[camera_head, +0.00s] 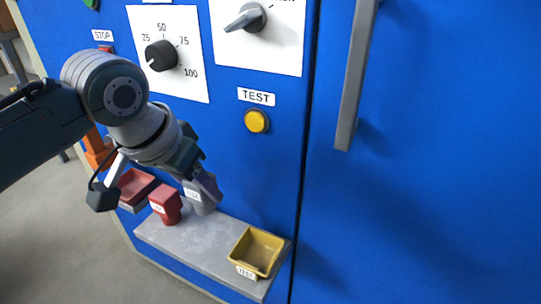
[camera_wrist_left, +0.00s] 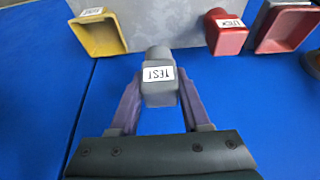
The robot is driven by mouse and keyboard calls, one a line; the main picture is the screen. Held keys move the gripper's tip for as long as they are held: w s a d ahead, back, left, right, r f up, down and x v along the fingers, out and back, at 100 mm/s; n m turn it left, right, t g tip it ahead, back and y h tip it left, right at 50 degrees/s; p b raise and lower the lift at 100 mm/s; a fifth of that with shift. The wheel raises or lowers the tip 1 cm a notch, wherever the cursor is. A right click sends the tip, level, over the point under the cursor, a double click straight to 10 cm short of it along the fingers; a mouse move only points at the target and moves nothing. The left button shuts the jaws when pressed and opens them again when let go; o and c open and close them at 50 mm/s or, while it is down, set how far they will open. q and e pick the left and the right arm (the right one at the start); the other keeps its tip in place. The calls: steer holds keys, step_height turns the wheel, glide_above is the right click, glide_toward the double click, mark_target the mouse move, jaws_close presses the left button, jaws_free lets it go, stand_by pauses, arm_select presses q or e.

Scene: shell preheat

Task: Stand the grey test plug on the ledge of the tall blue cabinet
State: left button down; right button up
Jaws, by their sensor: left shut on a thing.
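The grey test plug (camera_head: 199,203) is in my left gripper (camera_head: 204,183), low in front of the tall blue cabinet (camera_head: 420,180), over the left part of its grey ledge (camera_head: 200,243). In the left wrist view the plug (camera_wrist_left: 158,88) has a white TEST label and sits between the two fingers of the gripper (camera_wrist_left: 160,100), its narrower end toward the ledge (camera_wrist_left: 172,25). I cannot tell whether the plug touches the ledge. My fingers partly hide it in the head view. My right gripper is not in view.
A red plug (camera_head: 165,204) stands on the ledge just left of the grey plug. A red open holder (camera_head: 136,187) is farther left. A yellow open holder (camera_head: 256,250) labelled TEST is at the ledge's right end. The ledge between is clear. A long grey door handle (camera_head: 356,75) sticks out at right.

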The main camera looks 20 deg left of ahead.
mark_target(201, 213)
arm_select(q)
step_height(201, 213, down, 4)
steer(key=shift+r+b, duration=0.15)
steer(key=shift+b, duration=0.35)
step_height(201, 213, down, 4)
steer(key=shift+f+b, duration=0.15)
steer(key=shift+b, duration=0.95)
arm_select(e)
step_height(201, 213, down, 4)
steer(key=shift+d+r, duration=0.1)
arm_select(q)
steer(key=shift+w, duration=0.1)
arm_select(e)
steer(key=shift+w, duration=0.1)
arm_select(q)
steer(key=shift+c, duration=1.8)
jaws_free()
steer(key=shift+f, duration=0.1)
